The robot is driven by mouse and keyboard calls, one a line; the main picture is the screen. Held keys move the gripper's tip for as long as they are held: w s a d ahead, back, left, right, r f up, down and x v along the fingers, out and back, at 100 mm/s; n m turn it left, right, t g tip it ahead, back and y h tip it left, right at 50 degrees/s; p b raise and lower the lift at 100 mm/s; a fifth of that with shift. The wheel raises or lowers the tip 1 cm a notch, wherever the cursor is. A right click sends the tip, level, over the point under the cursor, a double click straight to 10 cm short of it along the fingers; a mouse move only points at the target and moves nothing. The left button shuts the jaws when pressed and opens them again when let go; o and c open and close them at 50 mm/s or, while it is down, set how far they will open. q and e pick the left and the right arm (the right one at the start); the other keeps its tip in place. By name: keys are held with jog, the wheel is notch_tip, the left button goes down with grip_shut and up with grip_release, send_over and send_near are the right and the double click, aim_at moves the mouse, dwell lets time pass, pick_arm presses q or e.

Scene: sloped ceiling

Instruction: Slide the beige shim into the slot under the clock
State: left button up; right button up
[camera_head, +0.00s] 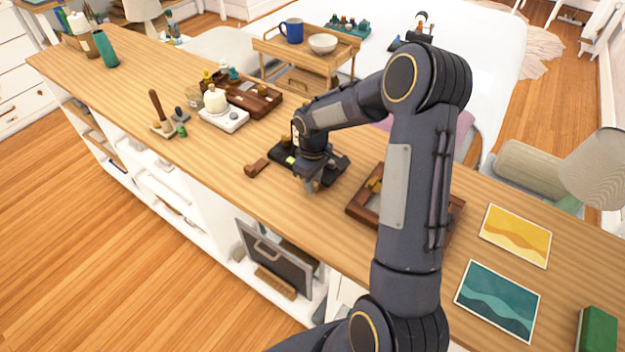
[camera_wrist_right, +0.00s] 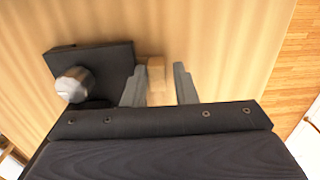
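My right gripper (camera_head: 308,187) points down over the wooden counter, at the near edge of a dark flat base. In the right wrist view its two fingers (camera_wrist_right: 160,86) are apart. A small beige block (camera_wrist_right: 156,76), which looks like the shim, shows between them, close to the left finger, with a gap to the right finger. I cannot tell whether a finger touches it. The dark base (camera_wrist_right: 108,58) with a silver round knob (camera_wrist_right: 73,84) is left of the fingers; it may belong to the clock. The base also shows in the head view (camera_head: 333,169), partly hidden by my gripper. No slot is visible.
A small brown wooden piece (camera_head: 257,168) lies left of the dark base. A wooden frame-like tray (camera_head: 360,207) is to the right, partly behind my arm. A white stand (camera_head: 222,118) is farther left. Two picture cards (camera_head: 515,235) lie at right. The front counter strip is clear.

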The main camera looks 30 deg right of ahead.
jog(key=shift+w+d+r, duration=0.2)
jog(key=shift+d, duration=0.3)
jog(key=r, duration=0.4)
jog(key=r+b, duration=0.1)
jog(key=r, duration=0.1)
jog(key=shift+s+a+r, duration=0.1)
jog(key=shift+a+r, duration=0.15)
jog(key=shift+r, duration=0.05)
jog(key=shift+s+a+r, duration=0.15)
jog(key=shift+a+r, duration=0.05)
jog(key=shift+r, duration=0.4)
jog(key=s+a+r+m+t+y, duration=0.1)
jog(key=s+a+r+m, duration=0.15)
jog(key=s+r, duration=0.3)
jog(key=s+a+r+m+t+y, duration=0.1)
jog(key=s+a+r+t, duration=0.2)
jog(key=s, duration=0.4)
jog(key=s+a+m+t+y, duration=0.1)
jog(key=s+a+m, duration=0.2)
jog(key=s+a, duration=0.3)
jog(key=s, duration=0.5)
jog(key=shift+s+a+t+y, duration=0.2)
jog(key=shift+a+t+y, duration=0.1)
jog(key=shift+a+y, duration=0.1)
jog(key=shift+d+r, duration=0.1)
jog(key=shift+c, duration=0.4)
